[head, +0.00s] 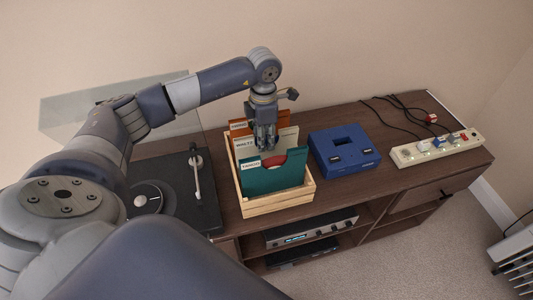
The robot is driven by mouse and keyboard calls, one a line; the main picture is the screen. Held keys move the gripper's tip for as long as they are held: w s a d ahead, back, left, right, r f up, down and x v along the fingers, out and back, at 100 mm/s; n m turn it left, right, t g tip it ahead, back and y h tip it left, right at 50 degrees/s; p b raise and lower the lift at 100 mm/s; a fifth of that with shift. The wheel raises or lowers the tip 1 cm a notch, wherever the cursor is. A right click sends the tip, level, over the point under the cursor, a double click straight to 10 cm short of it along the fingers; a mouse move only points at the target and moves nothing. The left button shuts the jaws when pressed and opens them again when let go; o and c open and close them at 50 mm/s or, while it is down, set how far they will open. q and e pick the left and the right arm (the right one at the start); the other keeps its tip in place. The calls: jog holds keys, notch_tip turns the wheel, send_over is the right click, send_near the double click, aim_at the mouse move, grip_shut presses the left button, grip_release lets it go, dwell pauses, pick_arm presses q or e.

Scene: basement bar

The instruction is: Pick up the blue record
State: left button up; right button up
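A wooden crate (283,200) on the cabinet holds upright dividers or sleeves. The front one is a teal, blue-green sleeve (262,182) with a white label and a notch in its top edge. A dark red rounded piece (274,160) shows at that notch. Behind it stand a cream divider (287,136) and an orange one (238,125). No plainly blue record shows. My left gripper (265,144) points down over the crate, its fingertips in front of the cream divider and near the notch. Whether it is open or touches anything is unclear. My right gripper is out of view.
A turntable (177,188) with a clear raised lid stands left of the crate. A blue boxy device (343,150) is to the right, then a white power strip (437,148) with black cables. The cabinet top (330,115) is bare behind the blue device.

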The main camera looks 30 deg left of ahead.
pick_arm(q)
grip_shut()
jog(key=shift+r, duration=0.15)
jog(key=shift+r, duration=0.6)
notch_tip(320, 180, up, 30)
jog(key=p, duration=1)
jog(key=shift+f, duration=0.2)
jog(key=shift+f, duration=0.1)
